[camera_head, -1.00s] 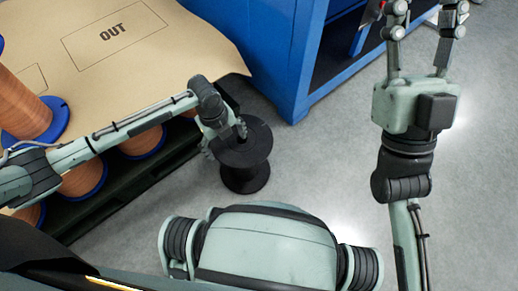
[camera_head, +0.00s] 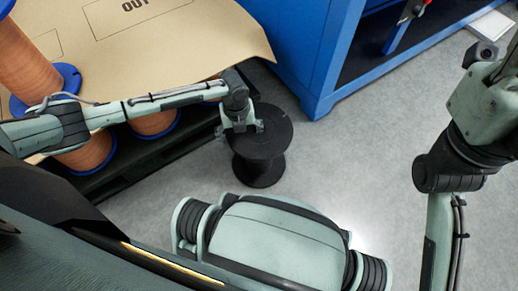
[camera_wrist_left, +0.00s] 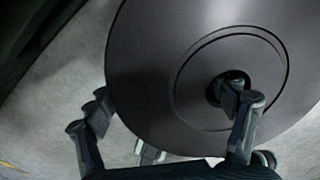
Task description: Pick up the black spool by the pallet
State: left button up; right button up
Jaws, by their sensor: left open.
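The black spool (camera_head: 262,165) stands upright on the grey floor beside the pallet (camera_head: 150,165). My left gripper (camera_head: 243,128) is at the left part of its top flange, fingers down and open. In the left wrist view the spool's round flange (camera_wrist_left: 150,50) fills much of the picture. One finger of the left gripper (camera_wrist_left: 165,110) is over or in the spool's centre hole, and the other is outside the rim. I cannot tell if they touch it. My right gripper (camera_head: 495,60) is at the right edge, partly cut off, away from the spool.
Copper-coloured spools with blue flanges (camera_head: 68,78) stand on the pallet, with a cardboard sheet (camera_head: 200,40) marked OUT above some. A blue cabinet (camera_head: 312,60) stands behind the black spool. The floor to the right of the spool (camera_head: 370,150) is clear.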

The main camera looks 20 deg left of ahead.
pick_arm(q)
jog(key=shift+r, duration=0.1)
jog(key=shift+c, duration=0.6)
jog(key=c, duration=1.4)
jog(key=shift+c, duration=0.7)
